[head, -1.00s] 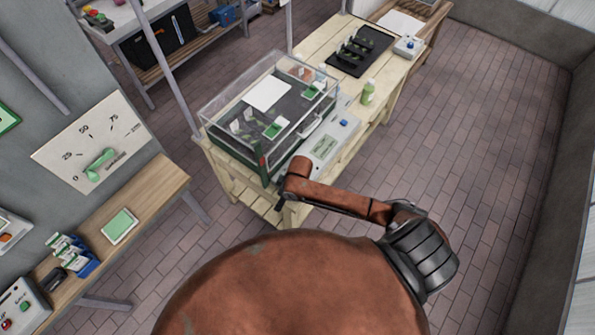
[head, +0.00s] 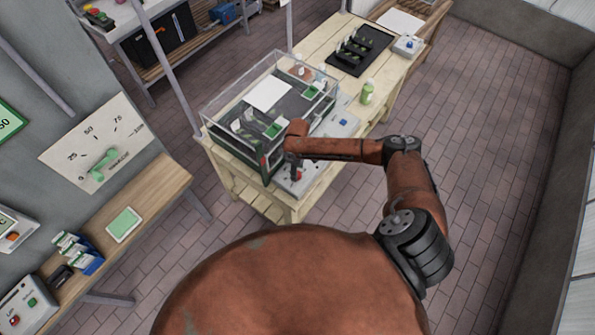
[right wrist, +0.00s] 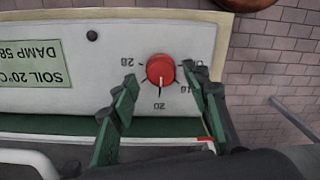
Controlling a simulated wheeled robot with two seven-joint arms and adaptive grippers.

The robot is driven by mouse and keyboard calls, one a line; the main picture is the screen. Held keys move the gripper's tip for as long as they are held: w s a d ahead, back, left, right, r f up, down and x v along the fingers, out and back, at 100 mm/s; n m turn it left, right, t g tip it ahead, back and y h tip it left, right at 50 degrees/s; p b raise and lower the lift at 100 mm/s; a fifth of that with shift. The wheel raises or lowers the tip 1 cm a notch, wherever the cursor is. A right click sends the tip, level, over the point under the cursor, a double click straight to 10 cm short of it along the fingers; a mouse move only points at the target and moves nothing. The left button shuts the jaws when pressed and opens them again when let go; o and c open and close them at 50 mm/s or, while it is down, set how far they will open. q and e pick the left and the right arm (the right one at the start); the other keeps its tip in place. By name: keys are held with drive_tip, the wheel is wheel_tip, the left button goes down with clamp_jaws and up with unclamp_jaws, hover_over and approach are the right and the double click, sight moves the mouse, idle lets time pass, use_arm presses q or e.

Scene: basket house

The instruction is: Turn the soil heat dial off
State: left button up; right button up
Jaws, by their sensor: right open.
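The soil heat dial is a round red knob (right wrist: 160,69) on a pale panel (right wrist: 60,22), seen upside down in the right wrist view. Its small white mark appears to face the 20; other scale marks include 28 and 18. My right gripper (right wrist: 161,76) is open, with one green finger on each side of the knob and a gap showing on both sides. In the head view the right gripper (head: 294,172) is over the panel's near end, by the propagator box (head: 240,118). My left gripper is not in view.
A soil display (right wrist: 35,64) reads 20°C, damp 58. The clear-lidded box stands right beside the panel on the wooden bench (head: 235,175). A green bottle (head: 367,92) and a black tray (head: 372,42) stand farther back. The brick floor to the right is clear.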

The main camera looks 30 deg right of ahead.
drive_tip(key=shift+f, duration=0.7)
drive_tip(key=shift+c, duration=0.5)
drive_tip(key=c, duration=1)
drive_tip(key=shift+d, duration=0.1)
drive_tip(key=shift+c, duration=0.3)
